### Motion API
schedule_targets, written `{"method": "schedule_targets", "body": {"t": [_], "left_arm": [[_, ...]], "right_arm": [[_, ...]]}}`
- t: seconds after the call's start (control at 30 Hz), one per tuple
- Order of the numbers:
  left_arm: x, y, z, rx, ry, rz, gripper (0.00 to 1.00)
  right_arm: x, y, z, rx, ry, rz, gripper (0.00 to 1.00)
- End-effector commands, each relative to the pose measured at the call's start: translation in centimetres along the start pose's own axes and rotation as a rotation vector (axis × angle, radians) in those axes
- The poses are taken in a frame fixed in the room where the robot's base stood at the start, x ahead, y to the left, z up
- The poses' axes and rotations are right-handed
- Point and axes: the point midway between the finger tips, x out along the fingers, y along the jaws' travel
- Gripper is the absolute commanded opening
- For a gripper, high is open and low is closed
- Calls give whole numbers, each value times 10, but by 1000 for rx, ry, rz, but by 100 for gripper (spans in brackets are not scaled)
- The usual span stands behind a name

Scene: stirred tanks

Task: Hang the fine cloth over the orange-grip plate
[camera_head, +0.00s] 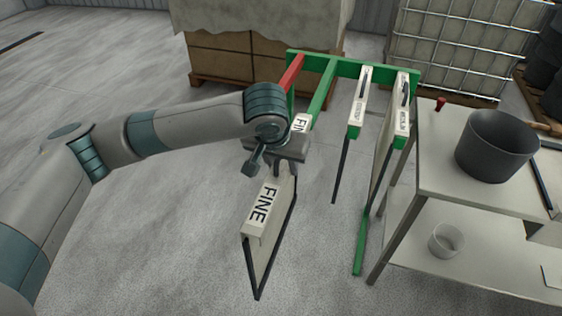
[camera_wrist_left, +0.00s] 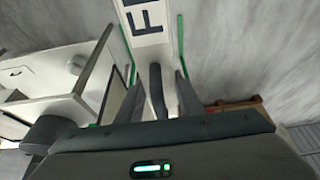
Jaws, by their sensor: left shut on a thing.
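The fine cloth (camera_head: 270,245) hangs from a white top bar lettered FINE, with pale sides and dark edging. More lettering, FIN, shows on white beyond my left gripper, apparently the bar's far end. My left gripper (camera_head: 285,160) is shut on the dark grip at the middle of this bar and holds the cloth upright above the floor, clear of the table. In the left wrist view the dark grip (camera_wrist_left: 157,92) stands between the fingers, with the lettered bar (camera_wrist_left: 143,18) beyond. No orange grip shows in either view. My right gripper is not in view.
A green rack (camera_head: 325,92) with a red bar (camera_head: 291,73) stands behind the held cloth. Two other white-topped pieces (camera_head: 357,108) (camera_head: 402,122) hang on its right. A table (camera_head: 430,155) at right bears a grey pot (camera_head: 495,150); a beaker (camera_head: 446,240) sits on its lower shelf. Floor at left is clear.

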Motion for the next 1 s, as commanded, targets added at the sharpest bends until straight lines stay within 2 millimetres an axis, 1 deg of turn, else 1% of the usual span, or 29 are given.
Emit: {"method": "schedule_targets", "body": {"t": [0.47, 0.63, 0.77, 0.87, 0.97, 1.0], "left_arm": [[-1, 1, 1, 0, 1, 0, 0], [-2, -7, 3, -10, 2, -5, 0], [-4, -24, 8, -32, 2, -15, 0], [-7, -44, 15, -62, 2, -28, 0], [-12, -70, 25, -100, 1, -43, 0], [-15, -81, 30, -116, 1, -50, 0]], "right_arm": [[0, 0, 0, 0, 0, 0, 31], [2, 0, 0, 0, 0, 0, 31], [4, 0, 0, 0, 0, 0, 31], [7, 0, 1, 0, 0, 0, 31], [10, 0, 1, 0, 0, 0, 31], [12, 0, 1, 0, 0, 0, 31]]}}
